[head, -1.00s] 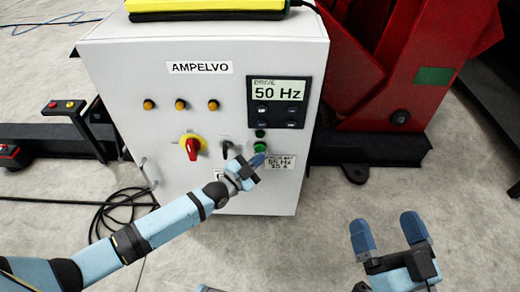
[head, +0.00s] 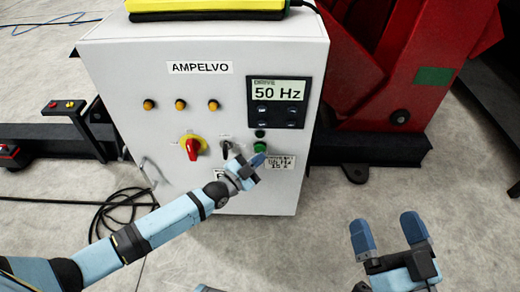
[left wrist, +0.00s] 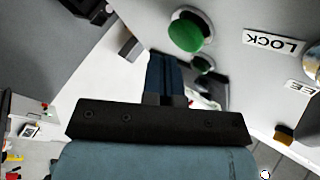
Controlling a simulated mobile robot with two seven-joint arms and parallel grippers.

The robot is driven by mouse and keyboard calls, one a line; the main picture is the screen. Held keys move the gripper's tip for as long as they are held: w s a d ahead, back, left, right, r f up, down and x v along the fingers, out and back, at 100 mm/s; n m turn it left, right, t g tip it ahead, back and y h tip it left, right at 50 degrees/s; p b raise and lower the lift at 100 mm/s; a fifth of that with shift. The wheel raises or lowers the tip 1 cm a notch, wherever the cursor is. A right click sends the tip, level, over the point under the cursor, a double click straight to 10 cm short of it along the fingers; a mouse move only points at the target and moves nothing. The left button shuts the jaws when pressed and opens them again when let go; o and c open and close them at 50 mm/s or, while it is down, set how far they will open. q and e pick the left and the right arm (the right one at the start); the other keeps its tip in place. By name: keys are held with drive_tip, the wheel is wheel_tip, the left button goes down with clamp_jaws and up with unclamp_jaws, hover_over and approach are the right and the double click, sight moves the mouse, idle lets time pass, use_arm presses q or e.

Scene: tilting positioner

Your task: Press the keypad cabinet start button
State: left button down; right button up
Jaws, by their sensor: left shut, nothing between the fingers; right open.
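The grey keypad cabinet (head: 200,110) labelled AMPELVO stands in the middle of the head view. Its drive keypad (head: 277,102) reads 50 Hz. Below the keypad is a green button (head: 260,146), with a small dark green round part (head: 260,134) above it. The green button shows large in the left wrist view (left wrist: 186,34). My left gripper (head: 257,160) is shut and empty, its blue fingertips just below the green button in the head view. I cannot tell whether they touch the cabinet. My right gripper (head: 388,236) is open and empty over the floor at lower right.
A red-and-yellow rotary switch (head: 193,148), a black selector (head: 226,147) and several amber lamps (head: 180,105) are on the same cabinet face. A red machine (head: 390,70) stands at right. A black cable (head: 120,205) lies on the floor at left.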

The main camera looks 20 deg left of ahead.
use_arm(q)
drive_tip(key=shift+w+a, duration=0.1)
drive_tip(key=shift+w, duration=0.3)
drive_tip(key=shift+w+a, duration=0.15)
drive_tip(key=shift+w, duration=0.25)
idle(0.6)
idle(0.4)
drive_tip(key=shift+s+d+p, duration=0.25)
drive_tip(key=shift+s+p, duration=0.3)
drive_tip(key=shift+s, duration=0.25)
drive_tip(key=shift+s, duration=0.1)
